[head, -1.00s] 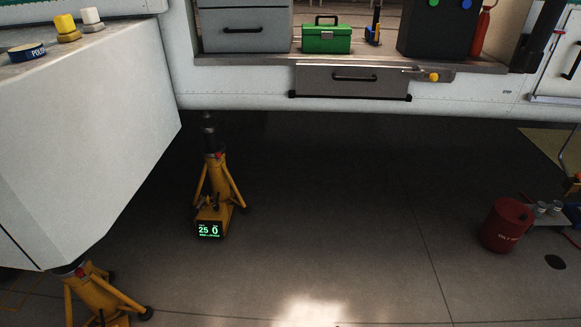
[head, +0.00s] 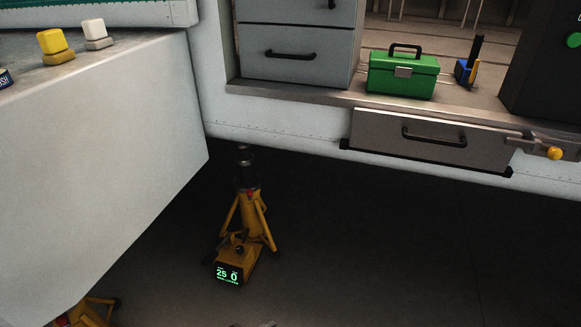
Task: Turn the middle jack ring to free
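A yellow tripod jack (head: 250,215) stands on the dark floor under the helicopter's body, left of centre in the head view. Its dark ram (head: 246,165) rises towards the underside of the hull. A small red mark (head: 249,194) shows near the collar at the top of the yellow body; the ring's setting is too small to tell. A green-lit display (head: 228,274) at its foot reads about 25 and 0. A second yellow jack (head: 85,314) is partly visible at the bottom left edge.
A large pale box-like body (head: 100,150) fills the left, with yellow (head: 54,45) and white (head: 96,33) items on top. A grey drawer (head: 430,140) and a yellow knob (head: 554,153) are on the hull at right. A green toolbox (head: 403,73) sits above. The floor right of the jack is clear.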

